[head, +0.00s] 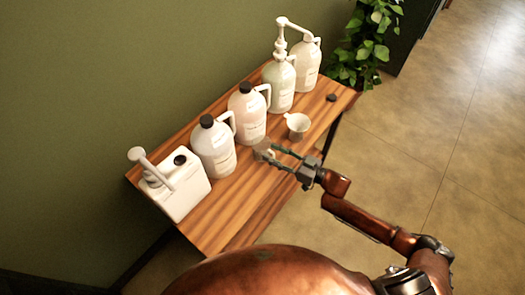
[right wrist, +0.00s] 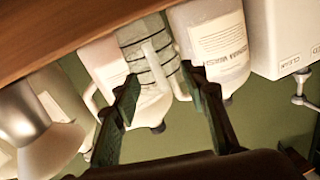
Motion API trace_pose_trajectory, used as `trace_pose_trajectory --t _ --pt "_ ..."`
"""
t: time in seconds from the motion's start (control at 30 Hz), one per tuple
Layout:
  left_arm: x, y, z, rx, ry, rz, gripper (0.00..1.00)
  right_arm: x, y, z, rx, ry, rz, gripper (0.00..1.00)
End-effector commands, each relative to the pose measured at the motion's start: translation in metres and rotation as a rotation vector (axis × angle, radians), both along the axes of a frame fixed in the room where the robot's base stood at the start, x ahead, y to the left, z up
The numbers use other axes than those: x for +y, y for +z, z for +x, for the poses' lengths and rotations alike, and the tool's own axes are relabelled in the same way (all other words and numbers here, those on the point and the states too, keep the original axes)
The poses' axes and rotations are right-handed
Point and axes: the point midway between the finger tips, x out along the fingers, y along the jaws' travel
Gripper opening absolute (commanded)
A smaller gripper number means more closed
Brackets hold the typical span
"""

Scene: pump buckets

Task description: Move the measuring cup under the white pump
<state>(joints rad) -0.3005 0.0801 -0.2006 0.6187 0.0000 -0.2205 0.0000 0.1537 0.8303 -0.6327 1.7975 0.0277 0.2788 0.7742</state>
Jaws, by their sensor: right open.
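The small grey measuring cup (head: 262,149) stands near the table's front edge, before the jugs. In the right wrist view, which is upside down, the measuring cup (right wrist: 131,36) shows dark level lines and a handle. My right gripper (head: 274,153) is open, its fingertips pointing at the cup from the front, one to either side. I cannot tell whether they touch it. A pale pump (head: 138,155) tops the square white container at the left end. Another white pump (head: 281,38) tops a jug towards the far end. My left gripper is not in view.
A pale funnel-shaped vessel (head: 298,122) stands right of the cup. Dark-capped jugs (head: 213,150) line the wall behind it. A small dark cap (head: 331,97) lies at the far end. The wooden table (head: 232,222) is bare at its near front. A plant (head: 362,45) is beyond.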

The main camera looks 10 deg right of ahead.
Motion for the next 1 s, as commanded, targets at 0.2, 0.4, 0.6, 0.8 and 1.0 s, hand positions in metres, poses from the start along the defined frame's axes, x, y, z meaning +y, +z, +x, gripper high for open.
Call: trace_pose_trajectory --t 0.2,0.4,0.6,0.8,1.0 --pt "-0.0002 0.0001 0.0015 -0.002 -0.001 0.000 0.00 -0.0003 0.0001 -0.0003 0.000 0.000 0.000 0.33" --pt "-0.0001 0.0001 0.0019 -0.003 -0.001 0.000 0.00 -0.0004 0.0000 -0.0003 0.000 0.000 0.000 0.19" --pt "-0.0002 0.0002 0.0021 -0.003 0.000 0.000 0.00 -0.0004 0.0000 -0.0003 0.000 0.000 0.000 0.06" --pt "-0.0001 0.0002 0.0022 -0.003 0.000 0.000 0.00 -0.0004 -0.0001 -0.0004 0.000 0.000 0.000 0.00" --pt "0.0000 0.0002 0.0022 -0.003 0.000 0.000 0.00 -0.0004 -0.0001 -0.0004 0.000 0.000 0.000 0.00"
